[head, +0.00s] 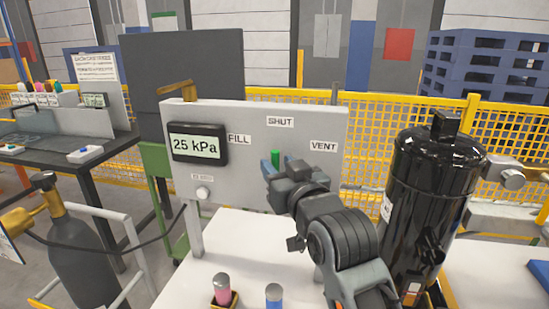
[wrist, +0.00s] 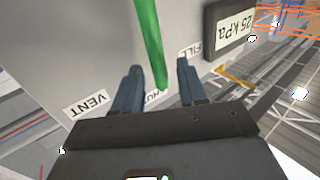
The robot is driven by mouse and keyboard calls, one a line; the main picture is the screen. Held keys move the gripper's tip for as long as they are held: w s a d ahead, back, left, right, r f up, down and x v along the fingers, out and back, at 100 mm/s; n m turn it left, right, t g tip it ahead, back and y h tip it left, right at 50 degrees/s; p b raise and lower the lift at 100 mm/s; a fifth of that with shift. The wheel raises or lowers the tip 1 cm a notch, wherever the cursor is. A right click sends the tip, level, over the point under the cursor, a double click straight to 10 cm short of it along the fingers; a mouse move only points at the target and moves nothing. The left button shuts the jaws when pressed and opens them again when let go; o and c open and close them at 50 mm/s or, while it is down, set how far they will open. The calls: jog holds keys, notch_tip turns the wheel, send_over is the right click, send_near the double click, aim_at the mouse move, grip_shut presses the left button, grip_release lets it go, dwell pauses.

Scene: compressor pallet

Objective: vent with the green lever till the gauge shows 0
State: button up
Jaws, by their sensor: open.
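The gauge (head: 197,144) on the grey panel (head: 245,125) reads 25 kPa; it also shows at the top right of the wrist view (wrist: 235,25). The green lever (head: 275,157) sticks up below the SHUT label (head: 280,121), between the FILL and VENT labels. My gripper (head: 272,163) is in front of the panel at the lever. In the wrist view the lever (wrist: 148,40) runs down between the two open fingers (wrist: 160,85), with a gap visible on each side. Whether a finger touches it I cannot tell. The lever's base is hidden in the head view.
A black compressor tank (head: 425,200) stands right of my arm. A grey gas cylinder (head: 75,235) with a brass fitting is at the left. A white knob (head: 203,193) sits under the gauge.

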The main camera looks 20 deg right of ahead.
jog(key=shift+w+d, duration=0.1)
jog(key=shift+w, duration=1.25)
jog(key=shift+c, duration=0.3)
grip_shut()
